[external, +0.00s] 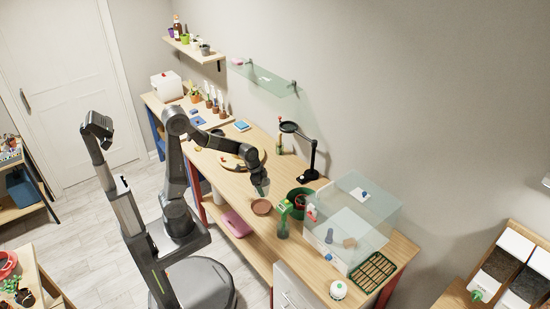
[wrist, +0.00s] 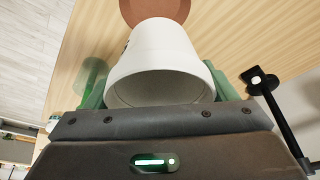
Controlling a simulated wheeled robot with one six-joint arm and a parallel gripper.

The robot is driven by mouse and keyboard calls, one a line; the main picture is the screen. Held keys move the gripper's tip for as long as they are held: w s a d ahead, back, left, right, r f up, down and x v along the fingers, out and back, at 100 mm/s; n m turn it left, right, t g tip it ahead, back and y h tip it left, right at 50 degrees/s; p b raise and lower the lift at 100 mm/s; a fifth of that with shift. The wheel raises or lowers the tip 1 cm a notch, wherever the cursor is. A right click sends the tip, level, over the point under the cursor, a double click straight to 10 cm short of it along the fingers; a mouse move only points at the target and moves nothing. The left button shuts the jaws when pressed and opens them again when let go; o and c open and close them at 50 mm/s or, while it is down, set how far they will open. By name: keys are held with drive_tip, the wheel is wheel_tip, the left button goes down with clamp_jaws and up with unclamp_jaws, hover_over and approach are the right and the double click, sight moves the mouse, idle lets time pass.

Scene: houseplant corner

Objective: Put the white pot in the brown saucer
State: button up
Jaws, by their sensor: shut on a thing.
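The white pot (wrist: 158,50) fills the middle of the wrist view, its open mouth turned toward the camera. My gripper (wrist: 160,92) is shut on it, with one green finger on each side. In the external view my gripper (external: 262,188) is low over the wooden bench, just beside and above the brown saucer (external: 262,207); I cannot make out the pot there. The saucer also shows at the top of the wrist view (wrist: 155,9), partly hidden behind the pot. It looks empty where it shows.
A green spray bottle (external: 283,222) and a dark green round pot (external: 301,196) stand right of the saucer. A black lamp stand (external: 313,160) is behind. A clear glass case (external: 352,215) stands further right. A round wooden board (external: 240,160) lies to the left.

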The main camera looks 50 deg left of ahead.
drive_tip(key=f, duration=0.5)
drive_tip(key=shift+s+a+f, duration=0.1)
drive_tip(key=shift+s+f, duration=0.05)
drive_tip(key=shift+s, duration=0.2)
drive_tip(key=shift+f, duration=2.4)
drive_tip(key=shift+f+b, duration=0.2)
drive_tip(key=shift+b, duration=0.1)
drive_tip(key=o, duration=1)
drive_tip(key=shift+r, duration=0.1)
drive_tip(key=shift+r+p, duration=0.3)
drive_tip(key=shift+r, duration=0.1)
drive_tip(key=v, duration=1.1)
drive_tip(key=shift+a+r, duration=0.1)
drive_tip(key=shift+r, duration=0.1)
drive_tip(key=shift+f, duration=0.15)
